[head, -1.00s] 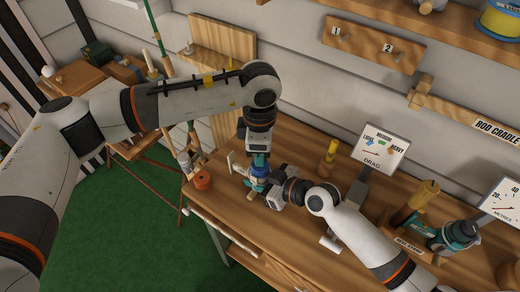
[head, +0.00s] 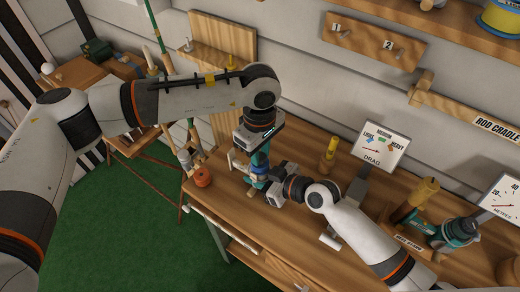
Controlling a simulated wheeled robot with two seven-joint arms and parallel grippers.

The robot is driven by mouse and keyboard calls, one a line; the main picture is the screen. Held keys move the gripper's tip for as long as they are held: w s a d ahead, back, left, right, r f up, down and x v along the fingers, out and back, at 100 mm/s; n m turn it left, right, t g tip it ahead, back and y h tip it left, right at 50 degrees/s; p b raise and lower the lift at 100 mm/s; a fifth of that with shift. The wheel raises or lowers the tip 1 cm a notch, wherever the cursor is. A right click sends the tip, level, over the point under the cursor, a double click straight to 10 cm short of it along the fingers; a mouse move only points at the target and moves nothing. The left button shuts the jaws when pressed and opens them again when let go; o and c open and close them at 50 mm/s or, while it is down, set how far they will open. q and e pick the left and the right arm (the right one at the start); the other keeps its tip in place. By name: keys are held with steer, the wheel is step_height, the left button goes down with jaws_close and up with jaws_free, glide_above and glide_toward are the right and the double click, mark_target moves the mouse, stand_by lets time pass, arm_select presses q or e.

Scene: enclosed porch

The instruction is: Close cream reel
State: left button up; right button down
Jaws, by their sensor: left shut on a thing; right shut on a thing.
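A small reel (head: 258,171) with teal and blue parts sits over the wooden bench, between my two grippers. A pale, cream-white piece (head: 234,160) sticks out at its left side. My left gripper (head: 258,160) comes down from above and is shut on the upper part of the reel; its wrist hides much of the top. My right gripper (head: 267,185) comes in from the right and is shut on the lower part of the reel. The fingertips of both are small and partly hidden, so the exact contact is hard to see.
An orange spool (head: 203,178) stands left of the reel near the bench edge. A drag gauge (head: 381,147), a yellow-topped peg (head: 329,156) and a teal reel on a stand (head: 452,235) are to the right. The bench front (head: 240,215) is mostly clear.

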arm_select(q)
steer(key=m, duration=1)
steer(key=shift+m, duration=0.4)
steer(key=m, duration=1)
steer(key=shift+w+m, duration=0.1)
steer(key=shift+m, duration=0.3)
steer(key=o, duration=0.9)
steer(key=shift+o, duration=0.2)
